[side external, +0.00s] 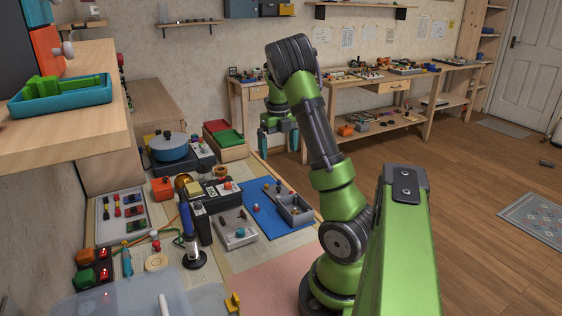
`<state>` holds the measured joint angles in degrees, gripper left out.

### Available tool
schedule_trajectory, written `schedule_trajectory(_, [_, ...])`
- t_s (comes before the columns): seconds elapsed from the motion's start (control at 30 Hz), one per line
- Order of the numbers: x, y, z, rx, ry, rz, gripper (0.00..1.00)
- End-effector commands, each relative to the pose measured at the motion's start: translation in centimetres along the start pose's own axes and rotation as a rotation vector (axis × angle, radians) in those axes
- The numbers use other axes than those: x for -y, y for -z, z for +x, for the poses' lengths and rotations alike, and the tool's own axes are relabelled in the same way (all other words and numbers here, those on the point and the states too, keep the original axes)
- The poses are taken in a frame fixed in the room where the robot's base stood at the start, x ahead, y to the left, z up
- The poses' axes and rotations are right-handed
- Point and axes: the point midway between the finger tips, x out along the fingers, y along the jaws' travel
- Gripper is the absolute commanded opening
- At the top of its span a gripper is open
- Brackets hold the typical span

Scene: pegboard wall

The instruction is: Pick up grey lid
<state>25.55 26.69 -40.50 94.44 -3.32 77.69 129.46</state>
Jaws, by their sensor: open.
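A blue pot (172,155) stands on a dark stove-like block at the back of the workbench. A greyish-blue lid (168,143) with a dark knob appears to sit on top of it. It is too small to be sure where lid and pot meet.
Red and green trays (225,135) stand right of the pot. A blue mat (265,215) holds a grey open box (295,208). An orange block (161,188), a button panel (125,212) and a blue-handled tool (190,235) crowd the bench. A wooden shelf (75,110) overhangs the left.

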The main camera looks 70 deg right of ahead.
Motion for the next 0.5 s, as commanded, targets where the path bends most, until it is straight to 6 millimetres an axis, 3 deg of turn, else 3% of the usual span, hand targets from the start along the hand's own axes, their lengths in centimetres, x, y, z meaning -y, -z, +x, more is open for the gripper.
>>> schedule_trajectory(0.3, [0.0,0.1,7.0,-0.005,-0.001,-0.001,1.00])
schedule_trajectory(0.5, [0.0,0.0,9.1,-0.001,0.000,-0.002,1.00])
